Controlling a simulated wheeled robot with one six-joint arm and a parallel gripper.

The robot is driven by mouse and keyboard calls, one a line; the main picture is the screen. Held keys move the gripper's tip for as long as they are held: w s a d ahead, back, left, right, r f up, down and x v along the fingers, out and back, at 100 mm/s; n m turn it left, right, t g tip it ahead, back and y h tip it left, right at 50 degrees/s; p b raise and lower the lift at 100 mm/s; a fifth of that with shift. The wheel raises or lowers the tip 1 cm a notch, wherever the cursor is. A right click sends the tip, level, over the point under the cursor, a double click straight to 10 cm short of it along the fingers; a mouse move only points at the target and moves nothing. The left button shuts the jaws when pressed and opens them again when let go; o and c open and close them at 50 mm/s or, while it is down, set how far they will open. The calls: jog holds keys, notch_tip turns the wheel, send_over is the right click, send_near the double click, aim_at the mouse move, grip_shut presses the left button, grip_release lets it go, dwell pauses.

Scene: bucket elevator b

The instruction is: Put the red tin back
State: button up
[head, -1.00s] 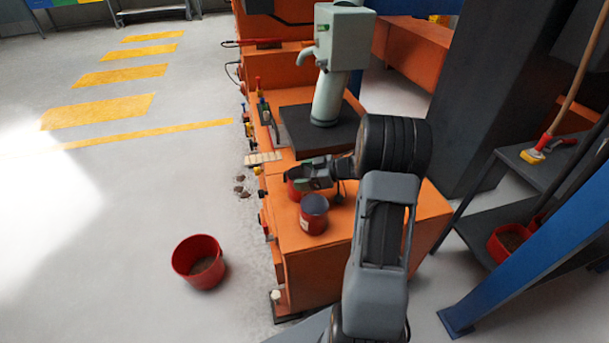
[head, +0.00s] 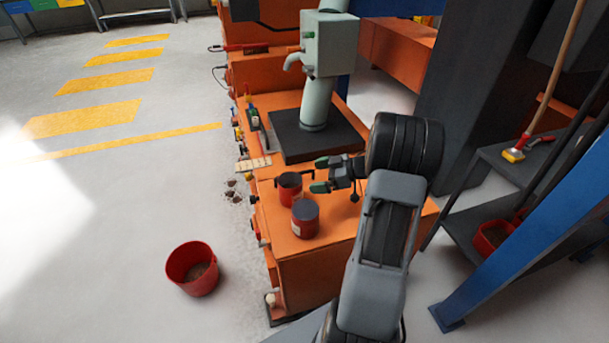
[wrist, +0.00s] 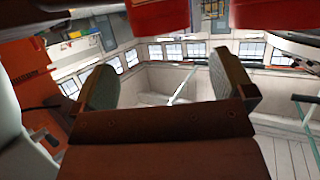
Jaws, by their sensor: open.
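Two red tins stand upright on the orange machine top in the head view. The rear tin (head: 290,190) looks open at the top, with a dark inside. The front tin (head: 305,219) has a dark grey top and a pale label patch. My gripper (head: 321,175) is open and empty, just right of the rear tin and behind the front one. Its green-padded fingers are apart, and a small gap shows to the rear tin. In the wrist view my gripper (wrist: 165,85) shows both fingers spread with nothing between them. Which tin the task means is not clear.
A grey pump (head: 318,95) on a dark plate (head: 305,138) stands behind the tins. A dark bar (head: 283,181) is beside the rear tin. A red bucket (head: 192,268) stands on the floor at left. A blue beam (head: 520,240) and dark shelves are at right.

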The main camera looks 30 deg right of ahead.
jog(key=w+a+r+m+t+h, duration=0.1)
jog(key=w+r+m+t+h, duration=0.45)
jog(key=r+h, duration=0.65)
jog(key=s+a+f+m+g, duration=0.2)
jog(key=s+a+g, duration=0.3)
jog(key=s+a, duration=0.3)
jog(key=s+a+f+m+g+y, duration=0.1)
jog(key=s+a+g, duration=0.5)
jog(key=s, duration=0.8)
jog(key=a+f+m, duration=0.1)
jog(key=a+m, duration=0.1)
jog(key=shift+a+f+p, duration=0.3)
jog(key=shift+p, duration=0.05)
jog(key=shift+w+r, duration=0.1)
